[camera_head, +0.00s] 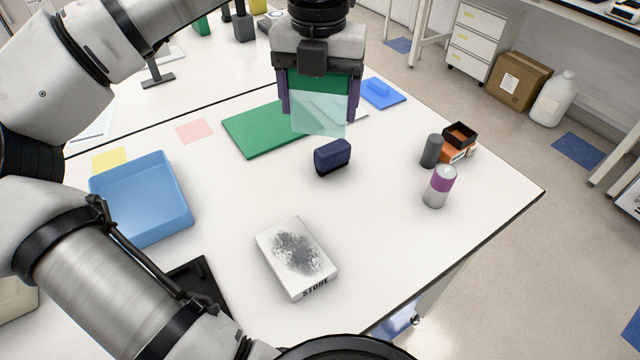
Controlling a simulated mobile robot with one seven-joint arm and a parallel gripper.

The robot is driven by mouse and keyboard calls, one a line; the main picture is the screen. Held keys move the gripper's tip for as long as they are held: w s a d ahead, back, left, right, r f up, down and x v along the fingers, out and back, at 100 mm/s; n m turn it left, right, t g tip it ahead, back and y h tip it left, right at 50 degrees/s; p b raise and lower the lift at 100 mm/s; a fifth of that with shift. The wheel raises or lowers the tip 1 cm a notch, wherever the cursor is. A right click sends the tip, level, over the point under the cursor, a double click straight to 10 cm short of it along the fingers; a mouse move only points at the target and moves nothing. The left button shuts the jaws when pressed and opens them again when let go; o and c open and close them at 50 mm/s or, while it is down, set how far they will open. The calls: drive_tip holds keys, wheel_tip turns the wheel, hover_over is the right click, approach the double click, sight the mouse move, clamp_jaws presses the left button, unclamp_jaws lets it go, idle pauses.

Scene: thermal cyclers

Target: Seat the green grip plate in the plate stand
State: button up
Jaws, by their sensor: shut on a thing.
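My gripper (319,108) hangs over the far middle of the white table. Its two dark purple fingers are shut on the green grip plate (319,88), one on each side. The plate has a green upper band and a clear, pale teal lower part (318,118), and it hangs roughly upright. A small dark navy block (332,157) sits on the table just below and in front of the plate in the picture. It may be the plate stand; I cannot make out a slot in it. The plate's lower edge looks clear of the block.
A green mat (250,132) lies behind the plate. A blue tray (115,190) is at left, a white STORE box (296,258) in front. A dark cylinder (431,151), a purple-banded can (439,187) and small boxes (460,135) stand at right. The table between is clear.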

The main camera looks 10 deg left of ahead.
wheel_tip(320, 180, down, 17)
drive_tip(key=b, duration=1)
drive_tip(key=shift+f+b, duration=0.3)
drive_tip(key=shift+b, duration=0.1)
drive_tip(key=o, duration=1.1)
drive_tip(key=shift+r, duration=0.1)
drive_tip(key=shift+c, duration=0.2)
